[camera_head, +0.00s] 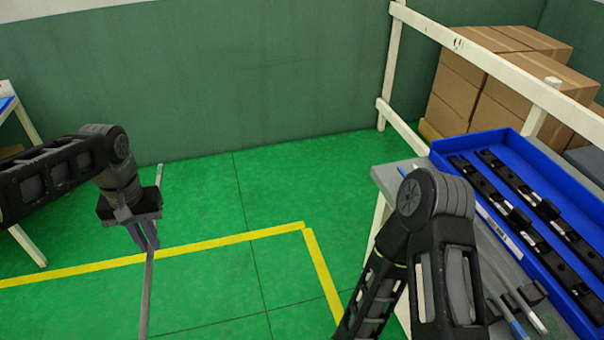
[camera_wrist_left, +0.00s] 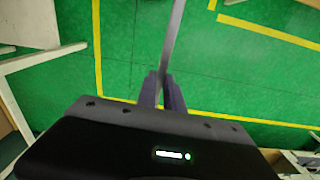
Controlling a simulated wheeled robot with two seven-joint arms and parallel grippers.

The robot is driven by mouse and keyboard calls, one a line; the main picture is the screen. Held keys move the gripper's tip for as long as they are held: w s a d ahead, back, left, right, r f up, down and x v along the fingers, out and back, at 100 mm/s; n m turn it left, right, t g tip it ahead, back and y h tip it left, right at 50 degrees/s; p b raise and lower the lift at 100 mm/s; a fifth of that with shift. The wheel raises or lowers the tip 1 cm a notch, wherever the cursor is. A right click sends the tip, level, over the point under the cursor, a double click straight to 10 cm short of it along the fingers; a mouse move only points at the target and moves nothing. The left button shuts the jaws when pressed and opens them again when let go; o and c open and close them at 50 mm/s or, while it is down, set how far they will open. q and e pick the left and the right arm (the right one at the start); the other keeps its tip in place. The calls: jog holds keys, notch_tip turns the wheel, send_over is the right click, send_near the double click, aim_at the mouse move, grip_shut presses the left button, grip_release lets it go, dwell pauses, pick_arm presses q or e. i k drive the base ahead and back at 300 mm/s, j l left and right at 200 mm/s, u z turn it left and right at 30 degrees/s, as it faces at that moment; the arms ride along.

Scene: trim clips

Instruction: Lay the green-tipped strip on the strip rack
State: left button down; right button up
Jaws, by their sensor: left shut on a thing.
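My left gripper (camera_head: 147,243) is shut on a long thin grey strip (camera_head: 146,290), held over the open green floor. The strip runs nearly upright through the picture, and its lower end leaves the frame. In the left wrist view the gripper (camera_wrist_left: 160,76) pinches the strip (camera_wrist_left: 174,38). No green tip shows on the part in view, so I cannot tell its tip colour. A small dark holder (camera_head: 531,294) with thin strips stands on the grey table at right; I cannot tell whether it is the strip rack. My right gripper is out of view.
A blue tray (camera_head: 484,147) with black slotted bars lies on the grey table (camera_head: 394,178), partly behind my right arm. A white rail (camera_head: 480,57) and cardboard boxes (camera_head: 457,90) stand behind. The floor (camera_head: 215,215) between the arms is clear, with yellow lines.

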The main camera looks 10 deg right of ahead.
aim_at(481, 229)
jog(key=i+z, duration=0.25)
jog(key=z, duration=0.2)
jog(key=i+z, duration=0.55)
jog(key=z, duration=0.3)
jog(key=i+z, duration=0.15)
jog(key=z, duration=2.1)
